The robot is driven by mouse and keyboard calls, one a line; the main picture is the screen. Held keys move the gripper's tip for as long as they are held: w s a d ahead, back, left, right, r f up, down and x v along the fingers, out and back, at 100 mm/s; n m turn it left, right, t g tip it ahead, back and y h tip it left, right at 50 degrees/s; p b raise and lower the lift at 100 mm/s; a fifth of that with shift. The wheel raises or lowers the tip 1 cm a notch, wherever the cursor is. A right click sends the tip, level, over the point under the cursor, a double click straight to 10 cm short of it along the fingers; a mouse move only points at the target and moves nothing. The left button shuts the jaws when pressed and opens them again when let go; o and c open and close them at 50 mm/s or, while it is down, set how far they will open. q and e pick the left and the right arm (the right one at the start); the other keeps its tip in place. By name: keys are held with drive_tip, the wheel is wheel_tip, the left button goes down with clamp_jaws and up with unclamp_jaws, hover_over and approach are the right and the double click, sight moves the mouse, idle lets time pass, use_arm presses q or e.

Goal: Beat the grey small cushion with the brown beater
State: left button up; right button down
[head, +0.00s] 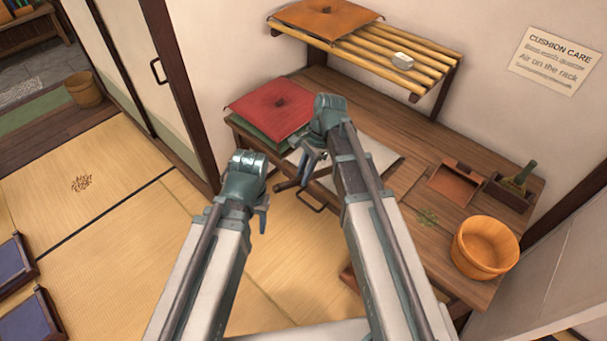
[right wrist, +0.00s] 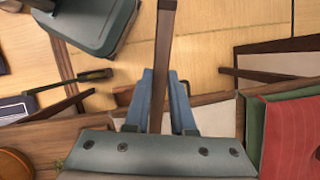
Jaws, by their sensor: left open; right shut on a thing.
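My right gripper (head: 309,168) is shut on a brown bar, which I take to be the brown beater (head: 288,184). In the right wrist view the bar (right wrist: 165,40) runs straight out between the blue fingers (right wrist: 160,100); its far end is cut off by the top edge. A flat pale grey piece (head: 382,157), perhaps the grey small cushion, lies on the wooden table, partly hidden behind my right arm. The bar is near the table's front edge; I cannot tell whether it touches anything. My left gripper (head: 263,214) is open and empty, left of the right one, over the tatami.
Red (head: 272,106) and green (head: 262,132) cushions are stacked at the table's left end. An orange cushion (head: 325,18) and a small pale block (head: 402,61) lie on the slatted shelf (head: 360,52). A wooden bucket (head: 486,247) and a brown tray (head: 455,185) stand right.

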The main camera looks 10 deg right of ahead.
drive_tip(key=shift+t+h, duration=0.4)
drive_tip(key=shift+h, duration=0.4)
drive_tip(key=r+p, duration=0.4)
drive_tip(key=a+r+p, duration=0.1)
drive_tip(key=r+p, duration=0.1)
drive_tip(key=r, duration=0.1)
drive_tip(key=shift+s, duration=0.2)
use_arm(q)
wheel_tip(320, 180, up, 8)
drive_tip(key=shift+f, duration=0.1)
wheel_tip(320, 180, down, 10)
drive_tip(key=b, duration=1)
use_arm(e)
drive_tip(key=f, duration=0.3)
drive_tip(key=d+f+y, duration=0.1)
drive_tip(key=f, duration=0.2)
drive_tip(key=f+g+y, duration=0.1)
drive_tip(key=f, duration=0.2)
drive_tip(key=shift+w+d, duration=0.15)
drive_tip(key=shift+w, duration=0.15)
drive_tip(key=r+p, duration=0.3)
drive_tip(key=a+r+h+p, duration=0.1)
drive_tip(key=r+p, duration=0.2)
drive_tip(key=p, duration=0.1)
drive_tip(key=r+t+h+p, duration=0.1)
drive_tip(key=r+p, duration=0.2)
drive_tip(key=shift+s+a, duration=0.15)
drive_tip(key=shift+s, duration=0.15)
use_arm(q)
wheel_tip(320, 180, up, 10)
